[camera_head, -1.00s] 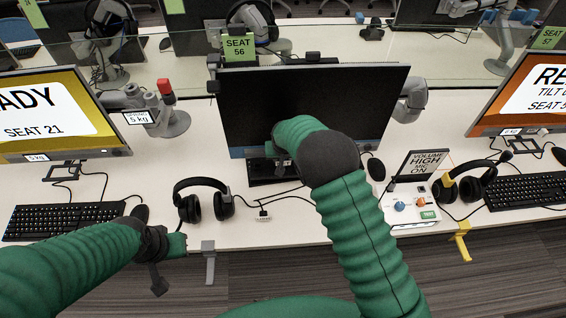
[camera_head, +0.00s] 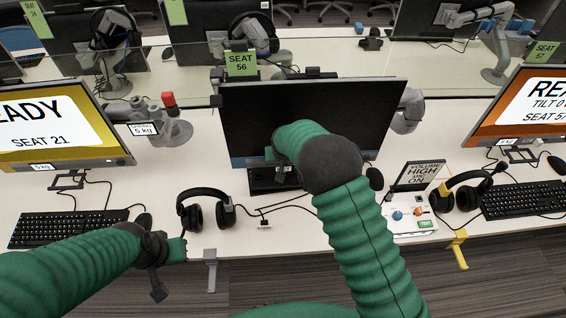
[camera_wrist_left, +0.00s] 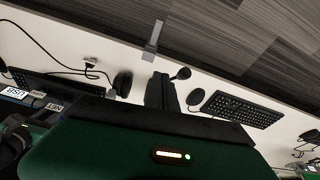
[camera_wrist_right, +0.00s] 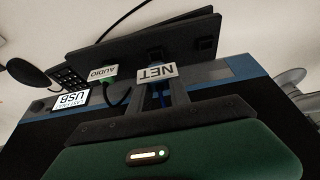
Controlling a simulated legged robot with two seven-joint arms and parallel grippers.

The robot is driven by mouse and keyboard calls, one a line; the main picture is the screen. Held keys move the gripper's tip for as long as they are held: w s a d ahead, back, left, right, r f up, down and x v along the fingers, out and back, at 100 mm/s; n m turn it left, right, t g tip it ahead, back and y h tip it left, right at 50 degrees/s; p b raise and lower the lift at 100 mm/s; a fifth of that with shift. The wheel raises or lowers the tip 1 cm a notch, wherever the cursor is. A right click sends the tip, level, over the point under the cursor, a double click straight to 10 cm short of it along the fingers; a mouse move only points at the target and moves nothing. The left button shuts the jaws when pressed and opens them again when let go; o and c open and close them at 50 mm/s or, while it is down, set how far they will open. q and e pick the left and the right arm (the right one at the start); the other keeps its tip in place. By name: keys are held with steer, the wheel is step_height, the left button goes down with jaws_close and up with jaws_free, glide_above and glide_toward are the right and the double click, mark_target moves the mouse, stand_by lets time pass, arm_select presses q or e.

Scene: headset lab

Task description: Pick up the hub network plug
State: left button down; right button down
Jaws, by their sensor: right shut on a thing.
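The hub network plug carries a white NET tag (camera_wrist_right: 157,73) in the right wrist view, with blue showing at the plug. My right gripper (camera_wrist_right: 166,97) is shut on it, close to the dark hub panel (camera_wrist_right: 190,38). Whether the plug is still seated cannot be told. In the head view my right gripper (camera_head: 284,168) is at the lower edge of the centre monitor, partly hidden by my arm. My left gripper (camera_head: 174,250) is low near the desk's front edge; in the left wrist view its fingers (camera_wrist_left: 161,92) look closed and empty.
The black monitor (camera_head: 320,110) stands just behind. Headphones (camera_head: 205,210) lie left of my right gripper; a control box (camera_head: 412,222) stands to its right.

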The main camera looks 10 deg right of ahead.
steer(key=s+a+p, duration=0.1)
steer(key=s+p, duration=0.1)
steer(key=s, duration=0.5)
steer(key=s+a+r+p, duration=0.1)
steer(key=s+a+p, duration=0.1)
steer(key=s, duration=0.6)
steer(key=shift+d+r+p, duration=0.1)
steer(key=shift+p, duration=0.2)
steer(key=shift+r+p, duration=0.7)
steer(key=shift+r, duration=0.1)
